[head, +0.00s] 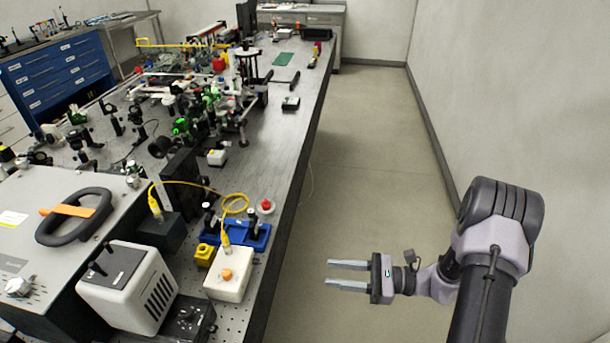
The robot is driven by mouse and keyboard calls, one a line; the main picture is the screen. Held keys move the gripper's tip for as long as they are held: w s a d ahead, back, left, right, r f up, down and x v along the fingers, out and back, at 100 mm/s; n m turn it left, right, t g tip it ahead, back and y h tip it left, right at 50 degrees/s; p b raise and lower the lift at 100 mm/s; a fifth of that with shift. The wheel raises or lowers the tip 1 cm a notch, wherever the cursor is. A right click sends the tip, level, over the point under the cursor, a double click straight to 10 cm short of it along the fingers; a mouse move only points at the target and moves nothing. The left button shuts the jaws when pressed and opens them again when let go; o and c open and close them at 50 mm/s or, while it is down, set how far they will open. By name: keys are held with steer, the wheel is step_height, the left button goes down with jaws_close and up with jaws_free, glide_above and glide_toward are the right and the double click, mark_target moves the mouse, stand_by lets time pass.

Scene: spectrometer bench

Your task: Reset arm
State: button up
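My gripper (347,275) shows in the head view at the lower right, on the end of my arm. Its two grey fingers point left and stand apart with an empty gap between them. It is over the open floor, to the right of the bench edge, and touches nothing. My arm (490,245) is bent, with its dark elbow near the right wall.
The long optical bench (285,150) fills the left and middle, crowded with optics. Near its right edge are a white box (229,275) with a yellow cable and a blue tray (262,240). The floor aisle (370,150) between bench and right wall (500,90) is clear.

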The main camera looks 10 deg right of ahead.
steer(key=s+a+r+n+g+h, duration=0.4)
steer(key=r+n, duration=0.1)
steer(key=r, duration=0.2)
steer(key=s+a+r+n+g+h, duration=0.3)
steer(key=s+a+r+n, duration=0.1)
steer(key=s+r+n, duration=0.15)
steer(key=s+d+r+n+t+h, duration=0.1)
steer(key=s+r+n+t+h, duration=0.5)
steer(key=r, duration=0.3)
steer(key=shift+s+d+r+t+h, duration=0.35)
steer(key=shift+s+t+h, duration=0.25)
steer(key=shift+h, duration=0.3)
steer(key=shift+a, duration=0.1)
